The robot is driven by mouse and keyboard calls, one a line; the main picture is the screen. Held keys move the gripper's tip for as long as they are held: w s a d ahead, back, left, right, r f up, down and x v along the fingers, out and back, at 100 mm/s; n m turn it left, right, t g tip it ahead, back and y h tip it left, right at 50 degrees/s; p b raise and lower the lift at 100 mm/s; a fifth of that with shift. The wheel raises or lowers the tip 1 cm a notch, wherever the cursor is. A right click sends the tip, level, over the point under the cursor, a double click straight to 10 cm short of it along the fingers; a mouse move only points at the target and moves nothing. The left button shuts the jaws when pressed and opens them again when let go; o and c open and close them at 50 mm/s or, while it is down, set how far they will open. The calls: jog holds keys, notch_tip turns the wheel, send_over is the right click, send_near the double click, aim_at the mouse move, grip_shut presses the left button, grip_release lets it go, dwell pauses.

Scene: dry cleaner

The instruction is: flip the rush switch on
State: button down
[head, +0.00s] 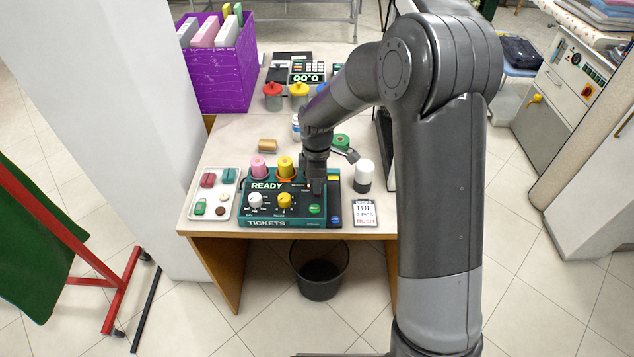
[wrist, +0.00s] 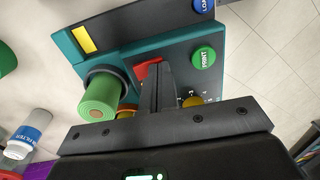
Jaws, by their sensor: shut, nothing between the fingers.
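The teal ticket machine (head: 250,221) stands at the front of the table, with a dark panel, a READY display (head: 267,186), a white knob (head: 255,200), a yellow knob (head: 285,200) and a green button (head: 315,209). My gripper (head: 318,189) is over the panel's right part, pointing down. In the wrist view its shut, empty fingers (wrist: 157,72) are right beside a red part (wrist: 145,71) on the panel, likely the rush switch. The fingers partly hide it. I cannot tell its position or whether they touch. The green PRINT button (wrist: 203,57) lies beyond the fingers.
Pink (head: 258,166) and yellow (head: 285,166) rolls stand behind the panel. A white tray (head: 232,211) with small items is at left. A white-and-black bottle (head: 363,176) and a card (head: 364,214) are at right. A purple bin (head: 222,75) stands at the back left.

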jog(key=shift+w+r, duration=0.1)
jog(key=shift+w, duration=0.7)
notch_tip(320, 180, up, 14)
jog(key=w, duration=0.1)
jog(key=shift+w, duration=0.35)
dwell(0.3)
jog(key=shift+s+g, duration=0.3)
jog(key=shift+s, duration=0.45)
